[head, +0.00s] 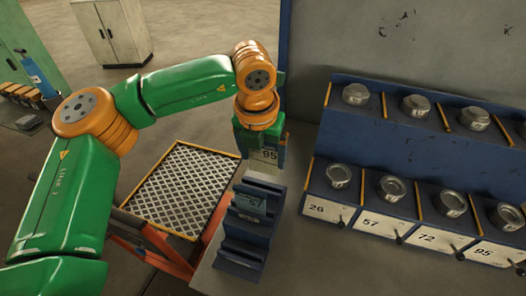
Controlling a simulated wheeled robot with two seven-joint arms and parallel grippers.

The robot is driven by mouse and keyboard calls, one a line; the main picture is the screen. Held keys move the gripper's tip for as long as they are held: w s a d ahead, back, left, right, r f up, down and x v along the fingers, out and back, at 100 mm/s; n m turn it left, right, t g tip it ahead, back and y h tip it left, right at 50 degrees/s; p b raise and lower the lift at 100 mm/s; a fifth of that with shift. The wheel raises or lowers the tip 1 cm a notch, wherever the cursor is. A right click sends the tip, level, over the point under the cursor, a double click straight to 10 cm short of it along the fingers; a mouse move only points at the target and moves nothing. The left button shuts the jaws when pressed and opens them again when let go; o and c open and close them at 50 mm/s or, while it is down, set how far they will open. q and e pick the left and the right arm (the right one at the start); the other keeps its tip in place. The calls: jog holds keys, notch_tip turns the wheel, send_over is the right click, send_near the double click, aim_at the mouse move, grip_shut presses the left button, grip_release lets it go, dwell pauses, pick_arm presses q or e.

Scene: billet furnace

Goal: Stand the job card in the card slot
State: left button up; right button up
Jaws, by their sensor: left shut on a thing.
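My left gripper (258,149) points down above the far end of the blue stepped card rack (241,249). The rack has several slots in steps. A small greenish card (250,204) appears to stand in a middle slot. The gripper's fingers partly hide the held card. My right gripper is not in view.
A blue two-tier bench (345,126) on the right holds several round metal pieces above plates reading 26, 57, 72 and 95. A mesh-topped cart (178,188) is left of the rack. A cabinet (113,30) stands at the back. Grey surface lies around the rack.

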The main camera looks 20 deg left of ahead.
aim_at(250, 204)
pick_arm(q)
jog(key=shift+f+b, duration=1.45)
jog(key=shift+f, duration=0.95)
notch_tip(250, 204, down, 3)
jog(key=b, duration=0.3)
jog(key=shift+f+b, duration=0.15)
jog(key=shift+b, duration=0.2)
jog(key=o, duration=1.1)
